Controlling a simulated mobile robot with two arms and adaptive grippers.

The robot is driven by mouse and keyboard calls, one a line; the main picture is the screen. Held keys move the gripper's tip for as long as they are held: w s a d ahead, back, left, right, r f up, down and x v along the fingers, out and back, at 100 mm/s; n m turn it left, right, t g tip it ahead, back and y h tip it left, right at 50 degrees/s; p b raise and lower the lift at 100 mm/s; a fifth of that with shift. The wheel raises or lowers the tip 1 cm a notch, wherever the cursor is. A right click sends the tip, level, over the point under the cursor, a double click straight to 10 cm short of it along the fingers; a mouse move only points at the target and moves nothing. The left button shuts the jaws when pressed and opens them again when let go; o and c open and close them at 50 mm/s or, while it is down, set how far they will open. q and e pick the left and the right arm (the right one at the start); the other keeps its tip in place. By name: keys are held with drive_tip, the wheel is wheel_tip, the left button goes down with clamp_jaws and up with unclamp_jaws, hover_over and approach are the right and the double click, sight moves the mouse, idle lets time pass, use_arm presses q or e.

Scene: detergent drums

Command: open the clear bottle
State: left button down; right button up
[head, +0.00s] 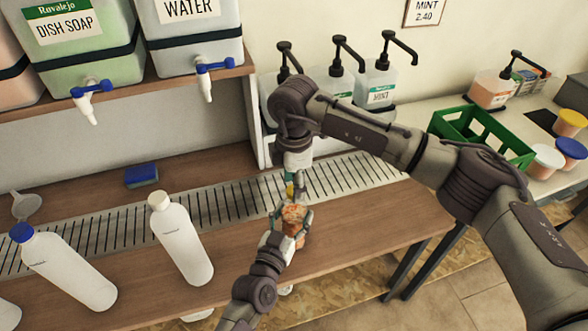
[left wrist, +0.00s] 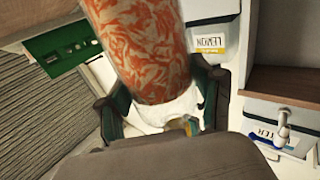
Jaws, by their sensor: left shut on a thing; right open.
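My left gripper (head: 290,226) is shut on an orange-and-white marbled container (head: 294,213) at the front of the counter. The container fills the upper middle of the left wrist view (left wrist: 143,50), with a white part between my left gripper's fingers (left wrist: 160,112). It looks patterned rather than clear, so I cannot tell whether it is the clear bottle. My right gripper (head: 296,188) is open, pointing down just above the container. A small yellow part shows there; whether it is a cap or part of the gripper is unclear. The container's top is largely hidden.
Two white bottles, one blue-capped (head: 68,268) and one cream-capped (head: 181,240), stand on the left. A blue sponge (head: 141,175) lies behind them. Pump bottles (head: 376,84) and a green crate (head: 480,135) stand behind my right arm. Drums with taps (head: 205,80) sit above.

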drive_tip(key=shift+f, duration=0.65)
